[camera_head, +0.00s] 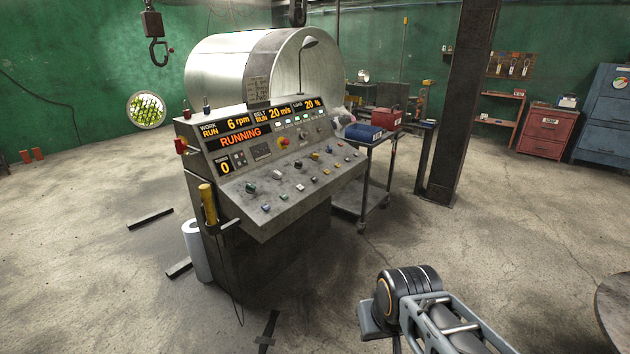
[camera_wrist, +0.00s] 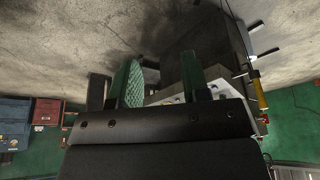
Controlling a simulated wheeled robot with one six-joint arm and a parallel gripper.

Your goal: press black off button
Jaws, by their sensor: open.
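The grey control console (camera_head: 305,205) stands left of centre in the head view, with a sloped panel of small knobs and buttons. Its display (camera_head: 240,138) reads RUNNING, with 6 rpm, 20 m/s and 20 %. The buttons are too small for me to single out the black off button. My gripper (camera_wrist: 160,75) shows in the wrist view, its two green-padded fingers apart with nothing held. The console (camera_wrist: 225,75) shows upside down there, behind and right of the fingers. The head view shows only part of my arm at lower right, not the gripper.
A red emergency knob (camera_head: 283,142) sits on the upright panel. A yellow-handled pendant (camera_head: 208,204) hangs at the console's left side. A cart (camera_head: 375,180) with a blue box and a steel pillar (camera_head: 465,110) stand to its right. The concrete floor in front is open.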

